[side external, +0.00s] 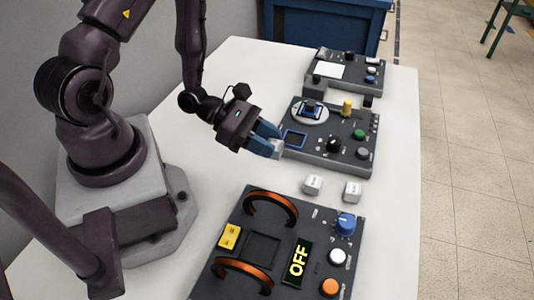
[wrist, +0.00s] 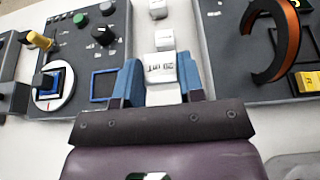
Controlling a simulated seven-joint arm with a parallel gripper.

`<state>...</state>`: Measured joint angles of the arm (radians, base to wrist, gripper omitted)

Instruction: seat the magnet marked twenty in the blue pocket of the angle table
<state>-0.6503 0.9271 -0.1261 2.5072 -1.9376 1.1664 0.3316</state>
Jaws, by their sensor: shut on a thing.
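My gripper (side external: 268,141) is shut on a white magnet block (side external: 277,149), held beside the near-left edge of the middle panel. In the wrist view the block (wrist: 161,70) sits between my blue fingers (wrist: 159,76); its printed mark is upside down and looks like twenty. The middle panel carries a round white disc (side external: 299,118) with a blue-edged square piece (side external: 311,107) on it, the likely angle table and pocket. A separate blue square outline (side external: 295,139) is marked on the panel near my fingers.
Two other white blocks (side external: 312,185) (side external: 352,192) stand on the white table between panels. The near panel has orange coils (side external: 271,208) and an OFF display (side external: 299,262). A yellow knob (side external: 347,107) rises beside the disc. A further panel (side external: 345,70) lies behind.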

